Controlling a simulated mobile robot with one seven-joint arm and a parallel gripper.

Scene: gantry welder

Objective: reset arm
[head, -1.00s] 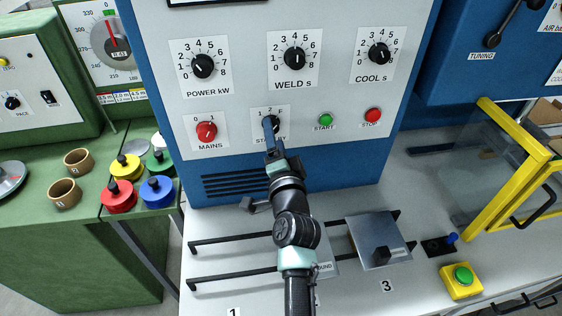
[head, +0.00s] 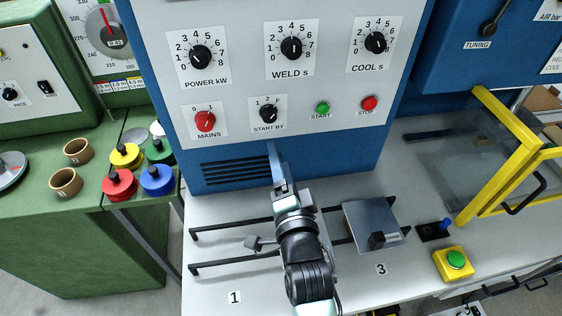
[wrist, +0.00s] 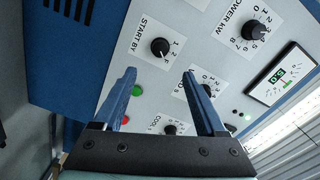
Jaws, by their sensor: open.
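My gripper (head: 276,160) is open and empty, in front of the blue vented lower panel of the welder cabinet. It is below the START BY knob (head: 268,113) and apart from it. In the wrist view its two blue fingers (wrist: 160,74) stand wide apart with nothing between them. The black START BY knob also shows there (wrist: 160,48), beyond the fingers. My arm reaches up from the lower middle of the head view and hides part of the bench behind it.
A grey plate (head: 370,225) with a black knob sits to the right. A yellow-framed clear guard (head: 500,165) and a yellow button box (head: 453,264) stand farther right. Coloured knobbed pots (head: 120,185) are at left.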

